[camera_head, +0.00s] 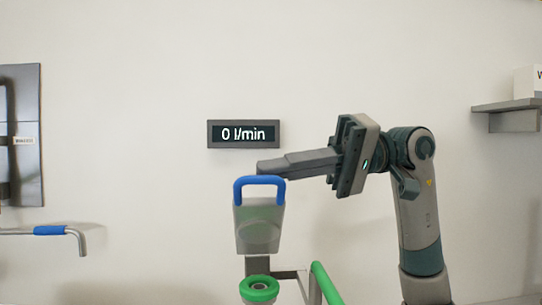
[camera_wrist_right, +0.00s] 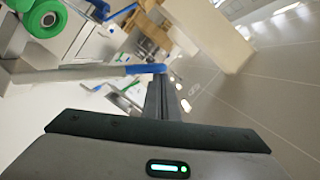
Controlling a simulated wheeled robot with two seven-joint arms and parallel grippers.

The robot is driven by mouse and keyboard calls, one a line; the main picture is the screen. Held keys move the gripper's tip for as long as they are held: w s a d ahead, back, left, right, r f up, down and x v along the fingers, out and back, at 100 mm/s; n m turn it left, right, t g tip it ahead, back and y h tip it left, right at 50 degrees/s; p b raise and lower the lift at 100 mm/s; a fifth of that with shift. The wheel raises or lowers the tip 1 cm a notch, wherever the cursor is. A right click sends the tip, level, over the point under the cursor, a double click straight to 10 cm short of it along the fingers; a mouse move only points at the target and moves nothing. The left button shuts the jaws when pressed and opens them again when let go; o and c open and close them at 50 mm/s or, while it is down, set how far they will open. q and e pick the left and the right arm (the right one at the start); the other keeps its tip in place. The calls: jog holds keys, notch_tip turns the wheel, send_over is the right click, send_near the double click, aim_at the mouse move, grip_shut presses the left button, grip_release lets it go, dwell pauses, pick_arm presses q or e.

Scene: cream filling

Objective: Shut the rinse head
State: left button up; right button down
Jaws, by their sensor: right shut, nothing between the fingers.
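The rinse head, as far as I can tell, is a grey plate (camera_head: 258,228) with a blue loop handle (camera_head: 259,181). It stands upright above a green-ringed round fitting (camera_head: 259,290). My right gripper (camera_head: 262,168) comes in from the right, shut and empty, with its fingertips at the top of the blue handle. In the right wrist view the shut fingers (camera_wrist_right: 160,78) reach the blue handle end (camera_wrist_right: 147,69); I cannot tell whether they touch it. The green ring (camera_wrist_right: 42,18) shows there at the top left. My left gripper is not in view.
A display (camera_head: 244,134) on the wall reads 0 l/min. A green bar (camera_head: 326,284) rises right of the fitting. A bent pipe with a blue sleeve (camera_head: 50,230) and a dark panel (camera_head: 22,135) are at the left. A shelf (camera_head: 508,106) is at the right.

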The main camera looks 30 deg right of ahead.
aim_at(284, 211)
jog(key=shift+s+a+f+n+h+b, duration=0.15)
jog(key=shift+s+a+f+n+b, duration=0.15)
jog(key=shift+s+f+b, duration=0.2)
jog(key=shift+s+a+f+n+h+b, duration=0.15)
jog(key=shift+s+f+n+b, duration=0.15)
jog(key=shift+s+f+b, duration=0.15)
pick_arm(q)
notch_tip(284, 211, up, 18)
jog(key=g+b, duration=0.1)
jog(key=b, duration=0.5)
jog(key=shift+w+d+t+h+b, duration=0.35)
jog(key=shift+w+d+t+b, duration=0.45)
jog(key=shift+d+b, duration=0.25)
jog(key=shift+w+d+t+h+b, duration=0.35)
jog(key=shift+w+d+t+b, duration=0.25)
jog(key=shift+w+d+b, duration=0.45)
pick_arm(e)
jog(key=s+a+f+n, duration=0.1)
jog(key=s+f+n, duration=0.1)
jog(key=f, duration=0.3)
jog(key=s+a+f+n+t+h, duration=0.1)
jog(key=s+f+n, duration=0.1)
jog(key=f, duration=0.3)
jog(key=shift+s+a+f, duration=0.35)
jog(key=shift+s, duration=0.45)
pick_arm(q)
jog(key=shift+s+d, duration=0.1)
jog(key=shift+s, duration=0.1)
pick_arm(e)
jog(key=shift+d, duration=0.1)
